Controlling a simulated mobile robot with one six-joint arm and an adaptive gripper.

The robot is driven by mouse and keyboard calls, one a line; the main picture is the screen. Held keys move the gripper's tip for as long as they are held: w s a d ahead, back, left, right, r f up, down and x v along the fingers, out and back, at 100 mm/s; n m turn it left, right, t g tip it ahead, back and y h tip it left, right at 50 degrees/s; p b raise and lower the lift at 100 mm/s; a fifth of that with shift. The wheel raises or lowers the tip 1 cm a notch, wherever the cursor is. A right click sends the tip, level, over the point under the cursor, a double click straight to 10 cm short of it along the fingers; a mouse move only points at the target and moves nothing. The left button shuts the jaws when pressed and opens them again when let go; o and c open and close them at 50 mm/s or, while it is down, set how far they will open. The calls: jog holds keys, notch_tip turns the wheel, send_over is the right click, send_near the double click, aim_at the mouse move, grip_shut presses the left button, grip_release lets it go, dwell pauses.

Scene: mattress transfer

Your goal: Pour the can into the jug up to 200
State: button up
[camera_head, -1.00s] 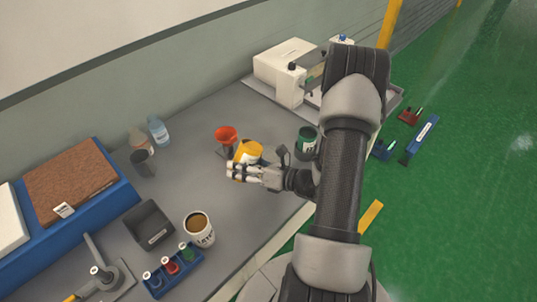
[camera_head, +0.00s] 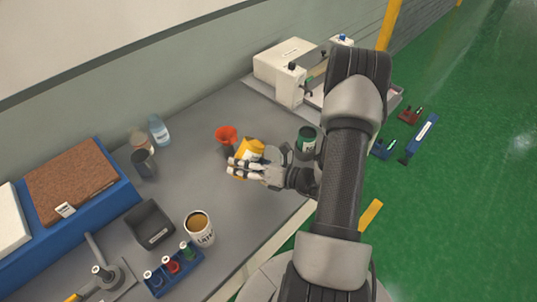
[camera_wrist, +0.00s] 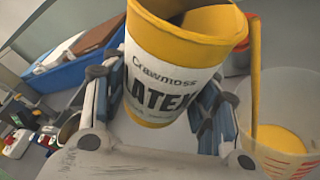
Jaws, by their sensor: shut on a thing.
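A white and yellow can labelled Latex (camera_wrist: 165,75) is held in my gripper (camera_head: 235,168) and tilted toward the right in the wrist view. The can also shows in the head view (camera_head: 250,148), above the bench. My gripper's fingers are closed around the can's sides. A yellow stream (camera_wrist: 255,75) runs down from the can's rim into the clear jug (camera_wrist: 303,95). Yellow liquid (camera_wrist: 282,138) lies in the jug. Red marks show on its wall, but I cannot read the level. The jug is hard to make out in the head view.
A green can (camera_head: 306,139) stands to the right. Bench (camera_head: 190,180) left of my gripper is clear.

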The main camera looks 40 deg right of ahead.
jog(key=shift+r+m, duration=0.5)
dwell(0.6)
jog(key=shift+a+f+m+t+y, duration=0.2)
jog(key=shift+m+t+y, duration=0.3)
jog(key=shift+m, duration=0.2)
dwell(0.9)
jog(key=shift+a+f+m+y+b, duration=0.1)
jog(key=shift+f+m+y+b, duration=0.2)
jog(key=shift+f+m+b, duration=0.65)
dwell(0.8)
jog(key=shift+r+m+t, duration=0.55)
jog(key=shift+r+t, duration=0.05)
jog(key=shift+r, duration=0.15)
dwell(1.9)
